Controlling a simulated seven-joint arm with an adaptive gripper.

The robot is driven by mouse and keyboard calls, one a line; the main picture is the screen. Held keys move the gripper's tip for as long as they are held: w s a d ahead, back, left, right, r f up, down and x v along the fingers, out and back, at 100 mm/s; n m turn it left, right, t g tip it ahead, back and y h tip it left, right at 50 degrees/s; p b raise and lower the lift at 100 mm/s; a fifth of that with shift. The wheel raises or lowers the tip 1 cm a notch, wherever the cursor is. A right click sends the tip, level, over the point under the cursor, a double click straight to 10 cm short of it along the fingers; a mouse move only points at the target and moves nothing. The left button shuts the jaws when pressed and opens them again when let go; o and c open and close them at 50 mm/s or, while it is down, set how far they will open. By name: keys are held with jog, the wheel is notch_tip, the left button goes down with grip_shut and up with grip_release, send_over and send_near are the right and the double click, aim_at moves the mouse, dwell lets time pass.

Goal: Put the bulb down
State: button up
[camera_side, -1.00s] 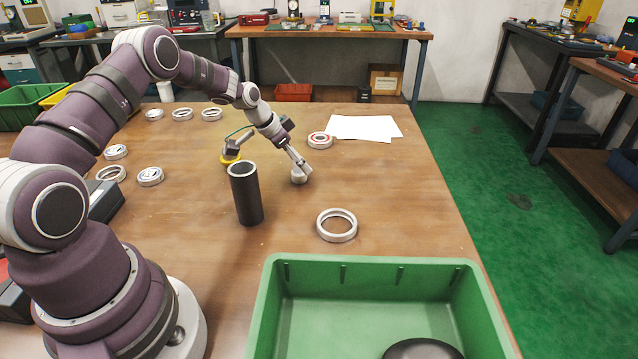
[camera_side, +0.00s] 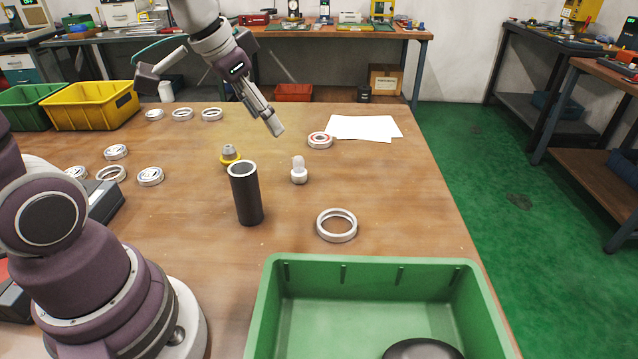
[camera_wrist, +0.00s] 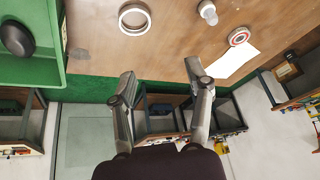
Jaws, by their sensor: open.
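The bulb (camera_side: 299,171) is white with a rounded top and stands upright on the wooden table, to the right of a dark tube. It also shows at the top of the wrist view (camera_wrist: 208,12). My gripper (camera_side: 211,107) is up in the air above the far part of the table, clear of the bulb. Its two fingers are spread wide with nothing between them, as the wrist view also shows (camera_wrist: 160,79).
The dark upright tube (camera_side: 246,196) and a yellow-based grey piece (camera_side: 230,154) stand left of the bulb. A white ring (camera_side: 337,226) lies nearer. A green bin (camera_side: 380,268) fills the front. A red-and-white ring (camera_side: 320,140) lies by white paper (camera_side: 364,128).

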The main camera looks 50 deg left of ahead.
jog(key=s+d+n, duration=0.1)
jog(key=s+d, duration=0.3)
jog(key=s, duration=0.4)
jog(key=shift+s+n, duration=0.3)
jog(key=shift+s, duration=0.05)
dwell(0.6)
